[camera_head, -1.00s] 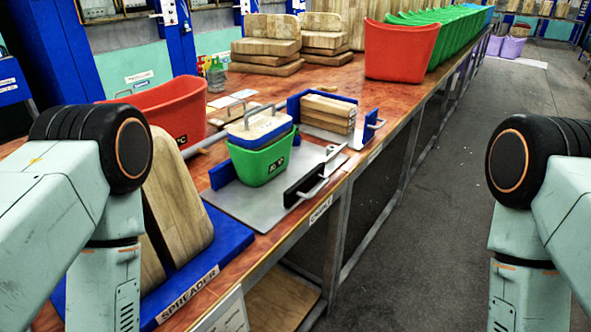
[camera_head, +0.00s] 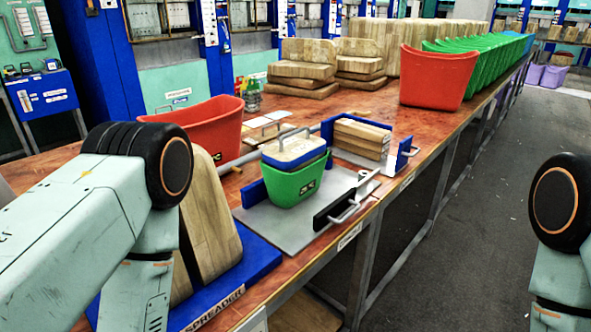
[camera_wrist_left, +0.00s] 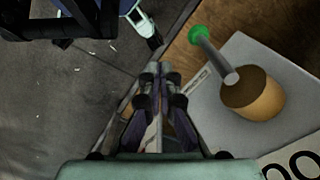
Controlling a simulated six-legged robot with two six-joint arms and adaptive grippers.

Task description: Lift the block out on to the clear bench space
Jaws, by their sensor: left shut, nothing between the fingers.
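A block with a pale top, a blue band and a grey handle (camera_head: 294,150) sits in a green tub (camera_head: 293,187), its lower part hidden by the tub walls. The tub stands on a grey metal plate (camera_head: 268,232) between a blue stop and a black clamp with a handle (camera_head: 337,208). In the left wrist view, my left gripper (camera_wrist_left: 161,78) is shut and empty, apart from the tub and block. My right arm shows at the right edge of the head view, but its gripper is out of view.
Stacked boards (camera_head: 361,138) lie beyond the green tub.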

